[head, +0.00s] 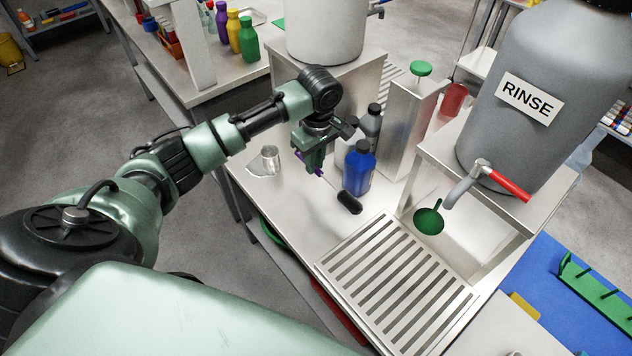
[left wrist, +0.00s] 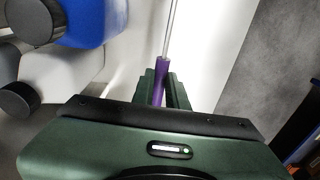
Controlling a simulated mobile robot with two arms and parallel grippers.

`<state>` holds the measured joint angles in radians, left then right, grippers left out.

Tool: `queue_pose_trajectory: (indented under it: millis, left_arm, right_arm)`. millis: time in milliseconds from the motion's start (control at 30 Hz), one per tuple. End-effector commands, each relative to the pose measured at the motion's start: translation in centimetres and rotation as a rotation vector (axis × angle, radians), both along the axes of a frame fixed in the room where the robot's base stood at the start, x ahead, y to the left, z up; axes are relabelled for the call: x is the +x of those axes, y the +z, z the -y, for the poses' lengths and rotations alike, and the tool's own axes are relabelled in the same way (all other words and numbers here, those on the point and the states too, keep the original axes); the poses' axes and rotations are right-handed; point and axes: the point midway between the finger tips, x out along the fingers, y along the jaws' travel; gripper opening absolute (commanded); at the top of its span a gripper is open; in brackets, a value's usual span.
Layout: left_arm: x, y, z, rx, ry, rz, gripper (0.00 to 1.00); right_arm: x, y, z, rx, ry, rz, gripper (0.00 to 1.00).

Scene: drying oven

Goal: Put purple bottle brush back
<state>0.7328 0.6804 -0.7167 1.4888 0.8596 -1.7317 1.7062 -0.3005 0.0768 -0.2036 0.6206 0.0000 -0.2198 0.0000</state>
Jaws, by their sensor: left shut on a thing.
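My left gripper (head: 313,163) is shut on the purple handle of the bottle brush (head: 320,173), above the steel counter. The brush's thin shaft slants down to the right, to a dark bristle head (head: 349,203) beside the blue bottle's base. I cannot tell whether the head touches the counter. In the left wrist view, the purple handle (left wrist: 161,72) sits between the fingers of the left gripper (left wrist: 162,88), and its shaft runs up out of the picture. My right gripper is not in view.
A blue bottle (head: 358,170) and a grey bottle (head: 371,122) stand right of the gripper. A clear beaker (head: 270,158) stands left. A steel box (head: 405,125) stands behind the bottles. A slotted drain grate (head: 398,285), green funnel (head: 429,218) and RINSE tank (head: 535,100) are right.

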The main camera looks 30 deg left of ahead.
Motion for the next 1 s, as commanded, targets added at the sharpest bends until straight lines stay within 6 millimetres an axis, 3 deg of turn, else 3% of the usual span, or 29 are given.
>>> queue_pose_trajectory:
  millis: [100,333,533,967,1000]
  left_arm:
    - [0.0,-2.4,0.0,0.001,0.0,-0.002,0.0]
    - [0.0,-4.5,0.0,0.0,-0.001,-0.001,0.0]
    - [0.0,-7.4,0.0,-0.001,-0.001,-0.001,0.0]
    - [0.0,-8.1,0.0,0.0,-0.001,0.001,0.0]
    - [0.0,-8.2,0.0,0.0,0.0,0.001,0.17]
  right_arm:
    - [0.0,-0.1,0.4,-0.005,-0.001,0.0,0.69]
    - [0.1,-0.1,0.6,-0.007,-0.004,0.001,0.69]
    - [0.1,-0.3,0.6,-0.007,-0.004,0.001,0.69]
    - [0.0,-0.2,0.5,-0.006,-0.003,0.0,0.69]
    - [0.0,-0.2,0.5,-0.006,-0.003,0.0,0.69]
